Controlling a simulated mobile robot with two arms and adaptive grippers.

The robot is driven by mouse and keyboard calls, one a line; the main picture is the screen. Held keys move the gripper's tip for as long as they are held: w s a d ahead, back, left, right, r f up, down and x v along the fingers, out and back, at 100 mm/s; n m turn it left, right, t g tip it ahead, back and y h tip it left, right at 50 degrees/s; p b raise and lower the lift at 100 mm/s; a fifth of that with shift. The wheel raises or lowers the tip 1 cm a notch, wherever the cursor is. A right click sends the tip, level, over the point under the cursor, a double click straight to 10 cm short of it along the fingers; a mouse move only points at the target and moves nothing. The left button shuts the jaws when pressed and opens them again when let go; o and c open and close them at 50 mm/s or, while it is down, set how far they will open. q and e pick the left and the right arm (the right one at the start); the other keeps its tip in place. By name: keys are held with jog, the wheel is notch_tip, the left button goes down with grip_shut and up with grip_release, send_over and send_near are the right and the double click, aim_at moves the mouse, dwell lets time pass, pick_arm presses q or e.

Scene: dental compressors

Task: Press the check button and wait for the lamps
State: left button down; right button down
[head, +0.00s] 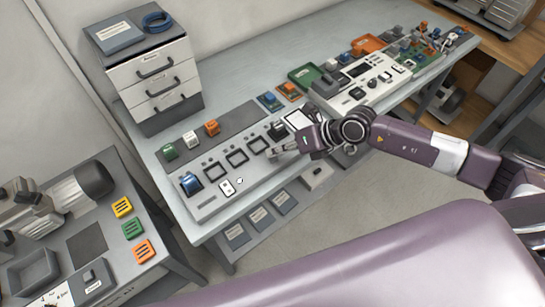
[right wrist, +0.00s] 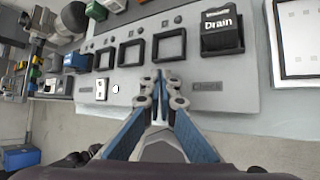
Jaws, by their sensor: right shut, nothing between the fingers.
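The grey test panel (head: 258,166) lies on the bench, with a row of square black-framed sockets. A blue module (head: 190,183) sits in its left end socket; a black module marked "Drain" (right wrist: 221,32) sits at the other end. Several small dark round lamps, apparently unlit, line the panel's upper part (right wrist: 137,33). A small white round spot, possibly the check button (head: 240,181), is beside a white switch plate (head: 228,187); it also shows in the right wrist view (right wrist: 115,88). My right gripper (head: 271,154) is shut and empty over the panel's front part, right of that spot. Contact is unclear.
Green, white and orange modules (head: 211,128) stand behind the panel. A drawer cabinet (head: 155,84) is at the back left. A white instrument (head: 362,83) and boards fill the bench's right part. A side table (head: 90,241) stands at left, with open floor (head: 330,195) in front.

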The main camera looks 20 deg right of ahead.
aim_at(275, 158)
jog(key=shift+f+b, duration=0.3)
jog(key=shift+f, duration=0.25)
dwell(0.9)
jog(key=shift+r, duration=0.15)
jog(key=shift+r+p, duration=0.75)
jog(key=shift+p, duration=0.1)
notch_tip(275, 158, up, 5)
jog(key=p, duration=0.4)
dwell(0.6)
